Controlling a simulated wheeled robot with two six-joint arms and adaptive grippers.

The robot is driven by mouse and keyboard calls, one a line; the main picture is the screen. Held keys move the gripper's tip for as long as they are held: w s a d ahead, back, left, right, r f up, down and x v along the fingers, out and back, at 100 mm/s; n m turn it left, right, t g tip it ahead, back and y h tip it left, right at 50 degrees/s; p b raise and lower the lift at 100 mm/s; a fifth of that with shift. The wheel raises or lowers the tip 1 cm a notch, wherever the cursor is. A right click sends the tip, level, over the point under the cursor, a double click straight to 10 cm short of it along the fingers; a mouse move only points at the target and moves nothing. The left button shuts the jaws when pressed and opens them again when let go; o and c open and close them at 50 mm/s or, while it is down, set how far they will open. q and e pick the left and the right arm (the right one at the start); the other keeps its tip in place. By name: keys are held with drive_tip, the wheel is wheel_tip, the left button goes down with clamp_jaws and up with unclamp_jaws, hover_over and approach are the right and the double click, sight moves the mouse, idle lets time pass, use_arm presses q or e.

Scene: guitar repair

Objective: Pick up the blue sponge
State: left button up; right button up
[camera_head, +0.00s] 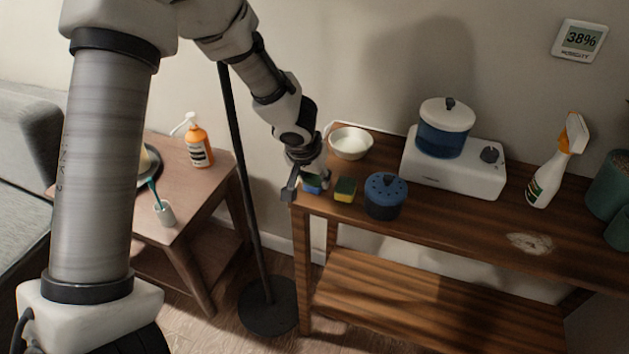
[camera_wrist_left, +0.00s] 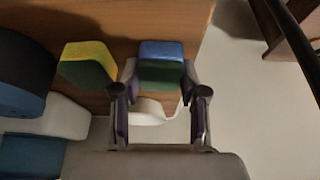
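The blue sponge (camera_head: 312,187), with a dark green layer, sits at the left end of the wooden table. It also shows in the left wrist view (camera_wrist_left: 161,49), between the fingertips. My left gripper (camera_head: 306,180) is lowered at the sponge with its fingers apart, one on either side. In the left wrist view the left gripper (camera_wrist_left: 159,76) straddles the green part, and I see no firm grip on it. My right gripper is not in view.
A yellow and green sponge (camera_head: 345,190) stands just right of the blue one, then a blue lidded pot (camera_head: 385,196). A white bowl (camera_head: 350,143) is behind. A black lamp pole (camera_head: 243,180) rises left of the table (camera_head: 450,228).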

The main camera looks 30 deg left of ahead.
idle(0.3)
use_arm(q)
wheel_tip(320, 180, up, 10)
drive_tip(key=p, duration=0.6)
wheel_tip(320, 180, up, 8)
drive_tip(key=p, duration=0.2)
hover_over(314, 177)
drive_tip(key=shift+s, duration=0.1)
drive_tip(key=shift+o, duration=0.3)
drive_tip(key=c, duration=0.5)
